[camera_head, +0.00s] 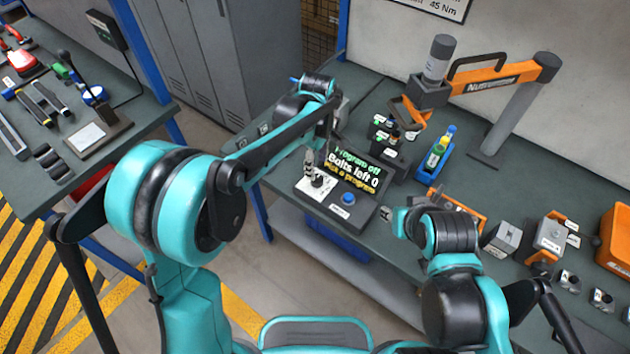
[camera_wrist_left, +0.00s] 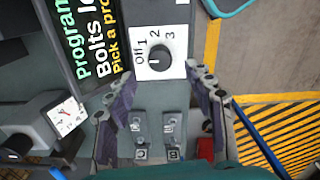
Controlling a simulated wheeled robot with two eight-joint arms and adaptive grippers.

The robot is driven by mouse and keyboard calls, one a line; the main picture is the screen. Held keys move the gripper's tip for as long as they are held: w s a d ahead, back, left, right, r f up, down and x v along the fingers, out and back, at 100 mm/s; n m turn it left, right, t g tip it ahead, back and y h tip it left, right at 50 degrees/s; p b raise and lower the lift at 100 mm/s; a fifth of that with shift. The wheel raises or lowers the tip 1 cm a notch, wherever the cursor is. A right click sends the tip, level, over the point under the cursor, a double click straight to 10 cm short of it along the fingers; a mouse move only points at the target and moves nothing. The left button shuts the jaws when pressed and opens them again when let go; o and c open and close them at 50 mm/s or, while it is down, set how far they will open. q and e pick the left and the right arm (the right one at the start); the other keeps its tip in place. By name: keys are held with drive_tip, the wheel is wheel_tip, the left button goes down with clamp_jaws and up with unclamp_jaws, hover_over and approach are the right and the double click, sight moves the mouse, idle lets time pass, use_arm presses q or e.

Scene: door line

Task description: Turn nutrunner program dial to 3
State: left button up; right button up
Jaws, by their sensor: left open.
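The program dial (camera_wrist_left: 160,58) is a round black knob on a white plate (camera_wrist_left: 178,14) marked Off, 1, 2 and 3. Its pale pointer mark appears to face Off. In the head view the dial (camera_head: 318,181) sits left of the black display (camera_head: 358,172), which reads "Program off", "Bolts left 0" and a program prompt. My left gripper (camera_head: 318,160) is over the dial; in the left wrist view its open fingers (camera_wrist_left: 158,84) are on either side, with the knob between and ahead of the tips, apparently untouched. My right gripper (camera_head: 399,222) is by the bench edge, its fingers unclear.
A blue button (camera_head: 348,198) is on the same console. An orange nutrunner arm (camera_head: 490,72) stands behind. A blue holder (camera_head: 432,160) and grey blocks (camera_head: 505,237) are to the right. A second bench (camera_head: 85,115) with tools is at the left.

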sight(317, 178)
use_arm(q)
wheel_tip(317, 178, down, 7)
drive_tip(key=shift+r+b, duration=0.15)
drive_tip(key=shift+b, duration=1.05)
drive_tip(key=c, duration=1.2)
